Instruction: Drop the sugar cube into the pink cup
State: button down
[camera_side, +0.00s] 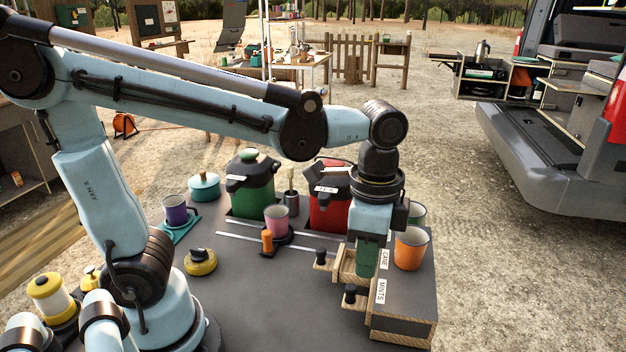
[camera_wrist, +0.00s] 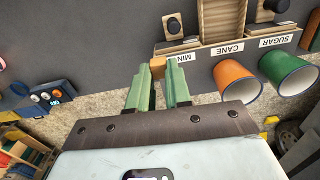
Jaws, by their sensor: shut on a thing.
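My gripper (camera_side: 365,272) points down beside the drawer box at the right of the table. In the wrist view its green fingers (camera_wrist: 159,68) are shut on a small brown cube (camera_wrist: 158,62) at their tips. In the side view the fingers hide the cube. The pink cup (camera_side: 277,216) stands upright on a dark base in the middle of the table, left of my gripper and apart from it. It does not show in the wrist view.
The drawer box (camera_side: 403,328) has an open wooden drawer (camera_side: 345,262) by the CANE label, close to my gripper. An orange cup (camera_side: 411,249) and a green cup (camera_wrist: 287,70) stand on the box. A red canister (camera_side: 328,212), green canister (camera_side: 250,187) and purple cup (camera_side: 175,212) stand farther back.

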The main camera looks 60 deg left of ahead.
jog(key=shift+s+d+r, duration=0.2)
jog(key=shift+d, duration=0.05)
jog(key=shift+w+a, duration=0.1)
jog(key=shift+w+a, duration=0.15)
jog(key=shift+a, duration=0.2)
jog(key=a+r, duration=0.3)
jog(key=a, duration=2.6)
jog(key=shift+s+d+f, duration=0.15)
jog(key=shift+s+f, duration=0.05)
jog(key=shift+f, duration=1.15)
jog(key=shift+s+d+f, duration=0.1)
jog(key=shift+s+f, duration=0.05)
jog(key=shift+f, duration=1.2)
jog(key=c, duration=1)
grip_release()
